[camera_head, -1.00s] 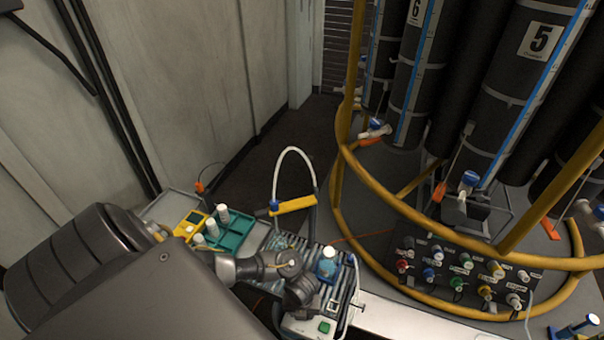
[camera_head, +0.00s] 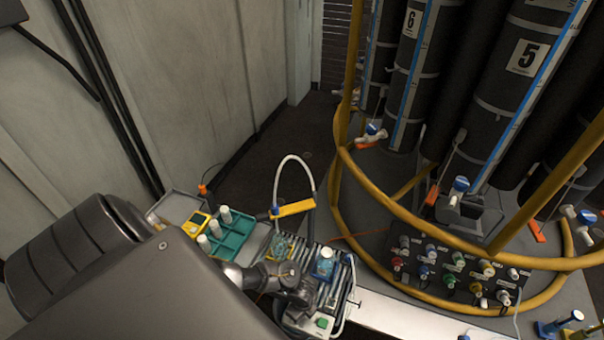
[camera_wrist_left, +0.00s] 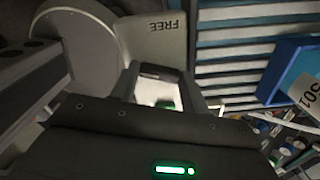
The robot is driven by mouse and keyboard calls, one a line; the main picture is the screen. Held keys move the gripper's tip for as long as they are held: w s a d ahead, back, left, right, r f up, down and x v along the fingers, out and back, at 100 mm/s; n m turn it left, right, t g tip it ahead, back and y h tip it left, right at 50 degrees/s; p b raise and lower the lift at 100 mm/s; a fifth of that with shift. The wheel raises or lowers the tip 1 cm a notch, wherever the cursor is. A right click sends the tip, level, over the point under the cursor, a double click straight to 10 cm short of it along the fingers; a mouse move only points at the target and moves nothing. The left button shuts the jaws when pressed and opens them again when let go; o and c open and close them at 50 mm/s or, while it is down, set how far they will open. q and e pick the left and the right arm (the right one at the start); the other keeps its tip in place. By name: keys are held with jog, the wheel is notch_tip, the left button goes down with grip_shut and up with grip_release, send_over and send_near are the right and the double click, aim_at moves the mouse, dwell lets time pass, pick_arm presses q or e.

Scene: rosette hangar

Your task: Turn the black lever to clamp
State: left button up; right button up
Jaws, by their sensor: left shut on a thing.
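My left gripper (camera_head: 302,298) is low over the front of the cart-top apparatus in the head view, with my arm hiding much of that area. In the left wrist view my gripper (camera_wrist_left: 158,76) is shut on a small dark piece between its fingertips, which looks like the black lever (camera_wrist_left: 156,70). Most of the lever is hidden by the fingers. A pale surface (camera_wrist_left: 165,38) marked "FREE", upside down in this view, lies just beyond the fingertips. My right gripper is not in view.
A slatted grey rack (camera_wrist_left: 225,70) and a blue block (camera_wrist_left: 296,70) lie right of the gripper in the wrist view. A green tray (camera_head: 232,238) and a yellow-handled hose stand (camera_head: 294,208) are behind. A yellow ring frame (camera_head: 400,205) with black cylinders stands right.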

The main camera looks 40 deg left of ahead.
pick_arm(q)
jog(key=shift+w+d+r+n+p, duration=0.1)
jog(key=shift+n+p, duration=0.3)
jog(key=shift+n, duration=0.6)
jog(key=shift+d+n+p, duration=0.1)
jog(key=shift+n+p, duration=0.25)
jog(key=shift+n, duration=0.65)
jog(key=o, duration=1)
jog(key=shift+r+p, duration=0.65)
jog(key=shift+r, duration=4.7)
